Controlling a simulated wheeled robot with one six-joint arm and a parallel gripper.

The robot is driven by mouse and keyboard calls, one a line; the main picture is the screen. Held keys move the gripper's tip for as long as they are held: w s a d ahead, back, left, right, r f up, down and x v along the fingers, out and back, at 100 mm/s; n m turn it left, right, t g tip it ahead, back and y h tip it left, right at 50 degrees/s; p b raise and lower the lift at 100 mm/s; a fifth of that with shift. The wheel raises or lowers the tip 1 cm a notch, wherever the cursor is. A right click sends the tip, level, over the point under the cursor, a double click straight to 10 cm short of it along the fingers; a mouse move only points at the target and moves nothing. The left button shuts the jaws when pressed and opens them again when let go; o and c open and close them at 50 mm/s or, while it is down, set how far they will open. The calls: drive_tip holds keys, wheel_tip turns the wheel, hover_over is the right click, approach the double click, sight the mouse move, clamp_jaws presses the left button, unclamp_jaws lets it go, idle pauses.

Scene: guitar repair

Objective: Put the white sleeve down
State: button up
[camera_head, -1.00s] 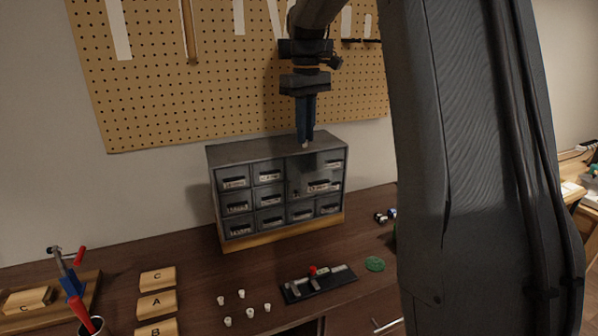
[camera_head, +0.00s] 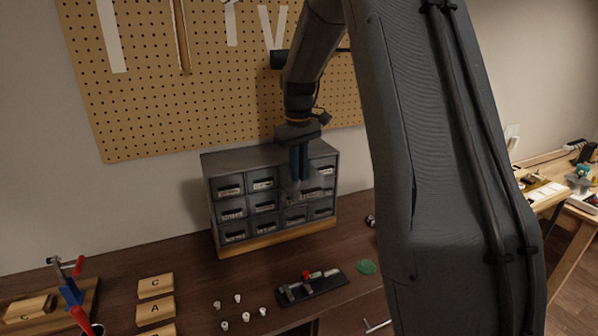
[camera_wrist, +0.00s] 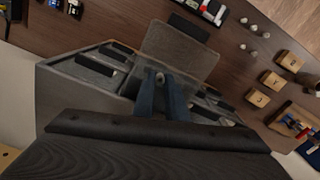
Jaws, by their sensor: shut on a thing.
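My gripper (camera_head: 296,187) is shut and points down at the right part of the grey drawer cabinet (camera_head: 240,160). In the wrist view its blue fingers (camera_wrist: 161,82) are close together at the inner end of a pulled-out grey drawer (camera_wrist: 180,48). A small pale piece, seemingly the white sleeve (camera_wrist: 160,77), shows between the fingertips. It is mostly hidden, and I cannot tell whether it touches the drawer floor. Several similar white sleeves (camera_head: 246,317) stand on the brown bench, also visible in the wrist view (camera_wrist: 254,27).
A black fixture with a red knob (camera_head: 310,286) and a green disc (camera_head: 365,267) lie on the bench. Lettered wooden blocks (camera_head: 155,286) and a red-and-blue tool (camera_head: 70,292) are at the left. The pegboard (camera_head: 150,100) rises behind the cabinet. Bare bench lies between blocks and cabinet.

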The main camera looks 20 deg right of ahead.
drive_tip(key=shift+f, duration=0.1)
drive_tip(key=o, duration=0.4)
wheel_tip(320, 180, up, 12)
drive_tip(key=b, duration=0.4)
idle(0.5)
